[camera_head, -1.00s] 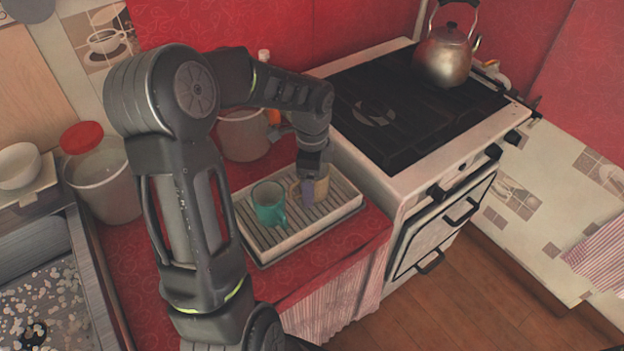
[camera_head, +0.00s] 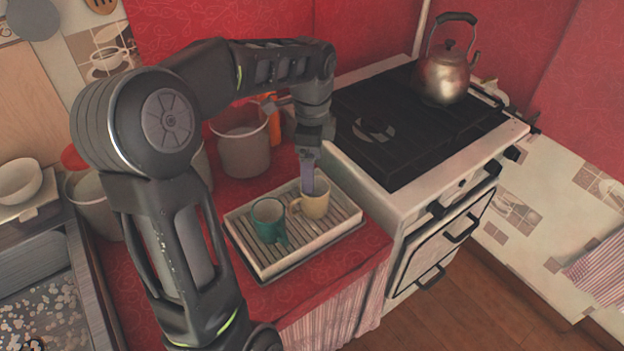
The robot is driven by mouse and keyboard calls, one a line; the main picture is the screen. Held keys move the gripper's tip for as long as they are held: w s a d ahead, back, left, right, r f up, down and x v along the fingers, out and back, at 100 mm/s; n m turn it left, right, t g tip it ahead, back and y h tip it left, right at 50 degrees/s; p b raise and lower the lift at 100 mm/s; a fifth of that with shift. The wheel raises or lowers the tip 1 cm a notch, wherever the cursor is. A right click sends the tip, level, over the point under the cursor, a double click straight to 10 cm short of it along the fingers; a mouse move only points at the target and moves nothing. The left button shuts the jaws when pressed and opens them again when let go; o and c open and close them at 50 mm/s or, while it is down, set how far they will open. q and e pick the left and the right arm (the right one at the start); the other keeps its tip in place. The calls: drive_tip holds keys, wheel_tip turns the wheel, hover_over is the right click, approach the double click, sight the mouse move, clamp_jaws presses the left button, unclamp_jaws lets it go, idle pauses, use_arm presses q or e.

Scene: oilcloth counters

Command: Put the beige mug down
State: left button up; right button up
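The beige mug (camera_head: 315,205) stands upright on the ribbed drying tray (camera_head: 350,208), right of a teal mug (camera_head: 268,222). Its handle points left, towards the teal mug. My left gripper (camera_head: 307,188) comes down from above, with a grey finger reaching to the mug's opening. Only one finger shows clearly, so I cannot tell whether it still grips the mug wall. My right gripper is not in view.
The stove (camera_head: 400,125) with a kettle (camera_head: 447,72) stands right of the tray. A grey pot (camera_head: 243,150) and an orange bottle (camera_head: 273,122) are behind it. A sink (camera_head: 45,310) is at left. Red counter (camera_head: 330,262) is bare in front of the tray.

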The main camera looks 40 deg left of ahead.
use_arm(q)
drive_tip(key=shift+r, duration=0.7)
